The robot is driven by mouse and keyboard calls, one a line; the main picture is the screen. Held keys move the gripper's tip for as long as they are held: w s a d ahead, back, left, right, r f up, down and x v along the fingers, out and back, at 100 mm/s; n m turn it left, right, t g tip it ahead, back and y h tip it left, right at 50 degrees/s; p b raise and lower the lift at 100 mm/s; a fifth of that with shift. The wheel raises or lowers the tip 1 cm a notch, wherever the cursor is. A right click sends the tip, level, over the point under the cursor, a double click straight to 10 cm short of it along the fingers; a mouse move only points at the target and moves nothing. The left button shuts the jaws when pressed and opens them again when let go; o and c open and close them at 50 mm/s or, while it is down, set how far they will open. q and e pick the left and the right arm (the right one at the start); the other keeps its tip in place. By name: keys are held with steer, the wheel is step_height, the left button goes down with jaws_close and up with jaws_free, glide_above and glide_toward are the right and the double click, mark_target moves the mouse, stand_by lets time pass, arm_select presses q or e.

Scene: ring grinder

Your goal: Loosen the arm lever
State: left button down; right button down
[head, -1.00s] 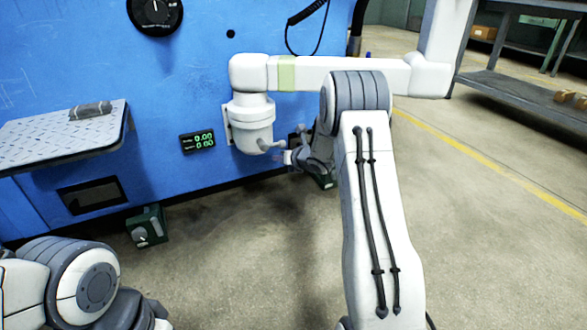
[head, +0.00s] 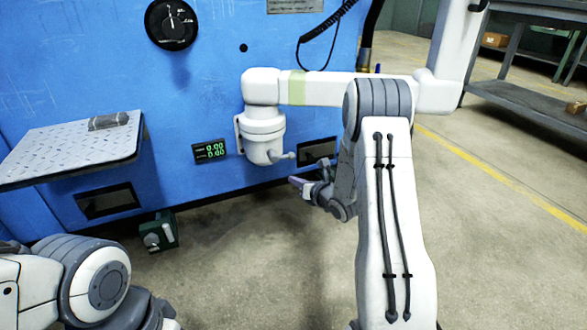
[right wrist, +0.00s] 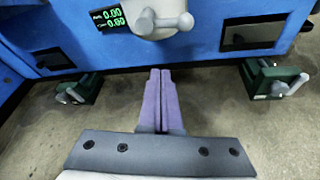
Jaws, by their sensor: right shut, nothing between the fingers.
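The arm lever (head: 283,156) is a small grey-white handle with a rounded end. It sticks out to the right from the bottom of the round white arm base (head: 262,125) on the blue machine. It also shows at the top of the right wrist view (right wrist: 168,21). My right gripper (head: 297,181) is shut and empty, below and slightly right of the lever and apart from it. Its purple fingers (right wrist: 160,72) lie together in the right wrist view, pointing towards the machine below the lever. My left arm shows at lower left, but its gripper is not visible.
A white jointed arm (head: 340,88) with a pale green band extends right from the base. A green-digit display (head: 209,151) is left of it. A patterned shelf (head: 70,150) juts out at left. Green clamp-like feet (head: 158,232) stand on the floor.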

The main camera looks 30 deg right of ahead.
steer(key=w+d+f+t+h+p, duration=0.15)
steer(key=w+f+p, duration=0.25)
steer(key=w+p, duration=0.4)
steer(key=shift+w+d+r+t+h+b, duration=0.1)
steer(key=shift+w+r+t+h+b, duration=0.1)
steer(key=shift+r+b, duration=0.6)
steer(key=shift+w+d+r+t+h+b, duration=0.15)
steer(key=shift+r+b, duration=0.1)
steer(key=shift+r, duration=0.9)
steer(key=shift+a, duration=0.1)
